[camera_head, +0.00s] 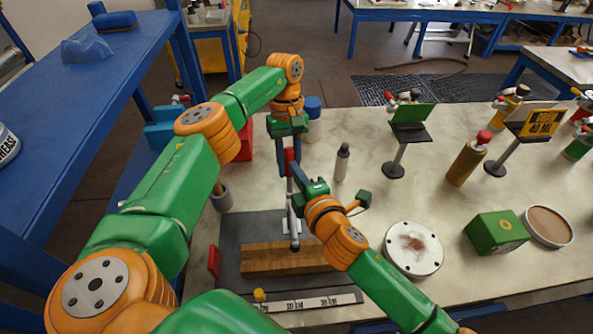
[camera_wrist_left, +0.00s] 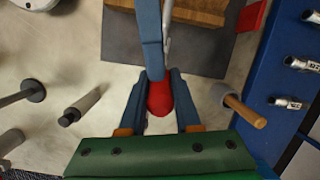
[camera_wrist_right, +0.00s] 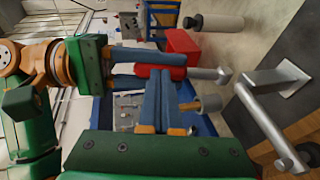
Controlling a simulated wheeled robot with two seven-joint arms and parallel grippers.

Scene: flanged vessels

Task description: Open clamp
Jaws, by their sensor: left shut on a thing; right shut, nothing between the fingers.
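The clamp's red handle (camera_head: 289,165) stands up between the blue fingers of my left gripper (camera_head: 289,150). It also shows in the left wrist view (camera_wrist_left: 160,98), gripped between both fingers. The clamp's grey metal arm (camera_head: 294,225) reaches down to a wooden block (camera_head: 268,264). In the right wrist view the metal clamp arm (camera_wrist_right: 262,115) and its bracket are at the right. My right gripper (camera_head: 298,175) is shut and empty close beside the handle; its fingers show in the right wrist view (camera_wrist_right: 163,82) and partly cover the clamp in the left wrist view.
A small bottle (camera_head: 342,162) and a round white flange (camera_head: 413,249) stand right. Free tabletop lies between.

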